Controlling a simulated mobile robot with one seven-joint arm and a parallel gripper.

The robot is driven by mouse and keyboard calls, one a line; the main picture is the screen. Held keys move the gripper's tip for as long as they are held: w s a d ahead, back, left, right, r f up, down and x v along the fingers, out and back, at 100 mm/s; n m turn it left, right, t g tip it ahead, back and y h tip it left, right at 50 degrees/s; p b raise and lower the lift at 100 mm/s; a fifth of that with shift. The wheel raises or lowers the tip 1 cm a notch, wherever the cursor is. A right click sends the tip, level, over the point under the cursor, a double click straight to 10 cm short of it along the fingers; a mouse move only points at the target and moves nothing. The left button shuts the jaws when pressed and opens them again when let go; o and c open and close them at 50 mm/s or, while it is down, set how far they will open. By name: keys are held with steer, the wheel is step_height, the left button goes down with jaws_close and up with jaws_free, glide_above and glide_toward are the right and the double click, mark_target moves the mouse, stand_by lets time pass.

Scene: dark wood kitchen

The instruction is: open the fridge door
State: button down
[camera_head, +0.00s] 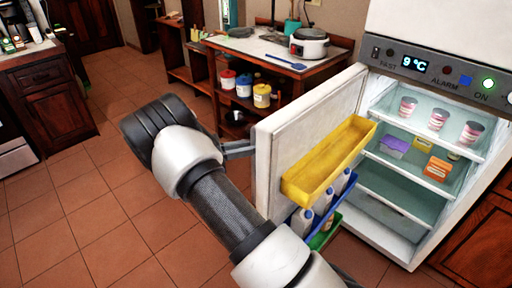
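The fridge (398,95) stands at the right with its lit interior and shelves showing. Its white door (295,138) stands well open, swung out toward the middle of the picture. The door's inner side carries a yellow bin (330,160) and, lower, a blue bin (338,206) with bottles. My arm reaches in from the bottom. My gripper (240,148) is at the outer edge of the door, at its left side. Only a grey finger part shows, close to or touching the door edge. The fingertips are not clear, and I cannot tell whether they hold anything.
Several cups (438,119) and boxes stand on the fridge shelves. A wooden table (263,58) with a rice cooker (308,43) stands behind the door, with tubs below. A dark wood cabinet (50,100) is at the left. The tiled floor (85,195) at left is clear.

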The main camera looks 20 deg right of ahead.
stand_by(0.4)
steer(key=c, duration=2)
jaws_free()
steer(key=a, duration=1.7)
steer(key=shift+a, duration=0.25)
